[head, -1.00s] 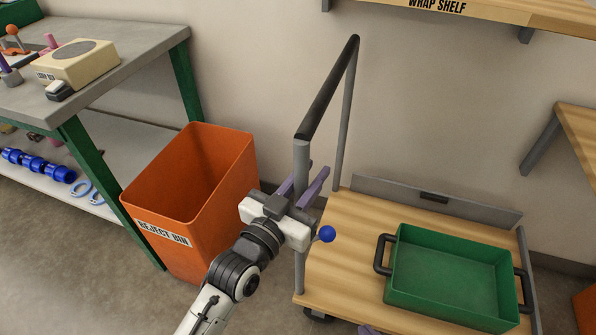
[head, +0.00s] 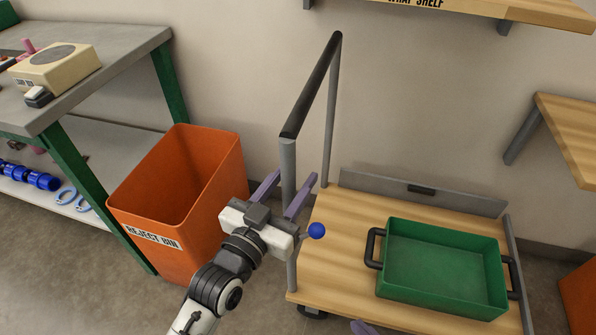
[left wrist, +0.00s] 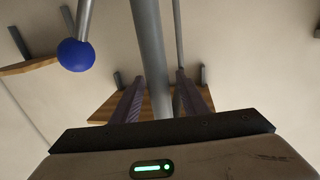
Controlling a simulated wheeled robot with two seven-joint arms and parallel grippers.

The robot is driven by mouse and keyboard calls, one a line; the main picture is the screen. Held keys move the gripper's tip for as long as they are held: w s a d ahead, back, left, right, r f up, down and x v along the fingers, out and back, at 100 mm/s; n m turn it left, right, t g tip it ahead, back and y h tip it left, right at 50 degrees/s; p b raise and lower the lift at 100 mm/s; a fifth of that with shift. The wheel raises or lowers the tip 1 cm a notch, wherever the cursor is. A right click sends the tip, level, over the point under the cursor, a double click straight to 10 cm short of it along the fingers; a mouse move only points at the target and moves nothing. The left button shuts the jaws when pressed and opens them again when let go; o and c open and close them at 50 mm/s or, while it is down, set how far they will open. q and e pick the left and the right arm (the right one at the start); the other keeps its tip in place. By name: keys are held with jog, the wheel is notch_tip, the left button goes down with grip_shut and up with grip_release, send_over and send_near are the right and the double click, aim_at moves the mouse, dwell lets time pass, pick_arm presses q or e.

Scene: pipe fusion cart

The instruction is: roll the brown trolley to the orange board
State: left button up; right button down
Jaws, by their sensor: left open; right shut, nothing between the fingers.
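The brown trolley (head: 335,270) has a wooden deck, grey posts and a black push handle (head: 312,85) on its left side. My left gripper (head: 294,176) is open at the trolley's near grey post (head: 289,165), with a purple finger on either side of it. In the left wrist view the post (left wrist: 148,40) runs between the spread fingers; contact cannot be told. Only a purple fingertip of my right gripper (head: 363,327) shows at the bottom edge. No orange board can be clearly identified; an orange thing (head: 580,300) is cut off at the right edge.
A green tray (head: 445,290) with black handles sits on the deck. A blue ball (head: 316,231) on a thin rod is beside my left gripper. The orange reject bin (head: 150,215) stands close on the left, by a workbench (head: 110,75). Wooden shelves are on the wall.

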pick_arm(q)
jog(key=v, duration=0.8)
jog(key=shift+s, duration=0.1)
